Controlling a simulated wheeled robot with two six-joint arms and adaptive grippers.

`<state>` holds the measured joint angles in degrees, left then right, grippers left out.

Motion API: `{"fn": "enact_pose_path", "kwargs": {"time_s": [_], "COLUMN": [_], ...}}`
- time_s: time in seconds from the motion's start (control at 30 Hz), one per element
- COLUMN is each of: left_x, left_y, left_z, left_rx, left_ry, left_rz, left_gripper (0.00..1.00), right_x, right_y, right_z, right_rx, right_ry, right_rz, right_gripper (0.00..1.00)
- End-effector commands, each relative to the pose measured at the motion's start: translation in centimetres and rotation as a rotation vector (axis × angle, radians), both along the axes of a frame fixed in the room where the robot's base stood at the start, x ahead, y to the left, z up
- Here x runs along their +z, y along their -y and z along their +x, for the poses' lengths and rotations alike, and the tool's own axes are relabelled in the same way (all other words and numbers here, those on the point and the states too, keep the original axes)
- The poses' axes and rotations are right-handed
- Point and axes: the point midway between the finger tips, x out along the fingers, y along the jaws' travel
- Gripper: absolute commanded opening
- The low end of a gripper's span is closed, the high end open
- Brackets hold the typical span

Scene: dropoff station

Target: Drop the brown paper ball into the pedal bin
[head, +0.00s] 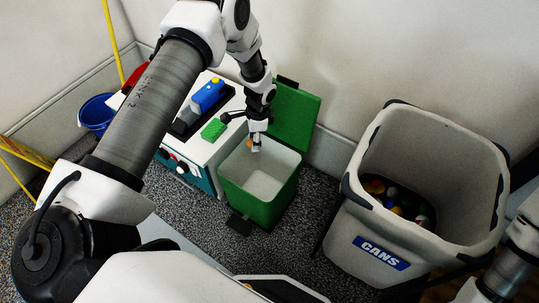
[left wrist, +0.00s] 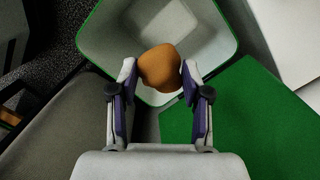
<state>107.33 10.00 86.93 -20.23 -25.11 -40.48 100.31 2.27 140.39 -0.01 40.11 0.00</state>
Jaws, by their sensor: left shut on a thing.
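The brown paper ball (left wrist: 159,68) is between the fingertips of my left gripper (left wrist: 158,80) in the left wrist view. The gripper is shut on it. In the head view my left gripper (head: 256,143) hangs over the open mouth of the green pedal bin (head: 257,207), and only a small part of the ball shows there. The bin's lid (head: 296,112) stands open at the back. The bin's pale inside looks empty where it shows. In the left wrist view the bin's rim (left wrist: 90,58) surrounds the ball. My right gripper is not in view.
A white cabinet (head: 217,140) to the left holds a green sponge (head: 213,129) and a blue bottle (head: 208,95). A blue bucket (head: 96,113) is at the far left. Walls close off the back.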

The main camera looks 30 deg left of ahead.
Motion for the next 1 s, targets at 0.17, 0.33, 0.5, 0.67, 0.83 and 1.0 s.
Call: {"fn": "enact_pose_path", "kwargs": {"time_s": [0.17,0.33,0.5,0.67,0.83,1.0], "left_x": [-2.7,-5.2,-6.0,-5.9,-5.8,-5.8], "left_y": [0.0,0.1,0.1,0.1,0.1,0.1], "left_z": [0.0,0.1,0.1,0.1,0.1,0.1], "left_rx": [0.000,0.002,0.003,0.003,0.004,0.004], "left_ry": [0.000,0.001,0.001,0.001,0.001,0.001], "left_rz": [0.000,0.001,0.001,0.001,0.001,0.001], "left_gripper": [0.38,0.38,0.38,0.38,0.77,0.77], "right_x": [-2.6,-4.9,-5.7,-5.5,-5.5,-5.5], "right_y": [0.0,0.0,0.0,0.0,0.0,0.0], "right_z": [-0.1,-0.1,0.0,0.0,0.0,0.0], "right_rx": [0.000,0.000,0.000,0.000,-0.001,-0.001], "right_ry": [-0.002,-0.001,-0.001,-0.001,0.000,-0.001], "right_rz": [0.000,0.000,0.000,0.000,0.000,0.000], "right_gripper": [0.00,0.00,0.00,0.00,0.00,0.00]}}
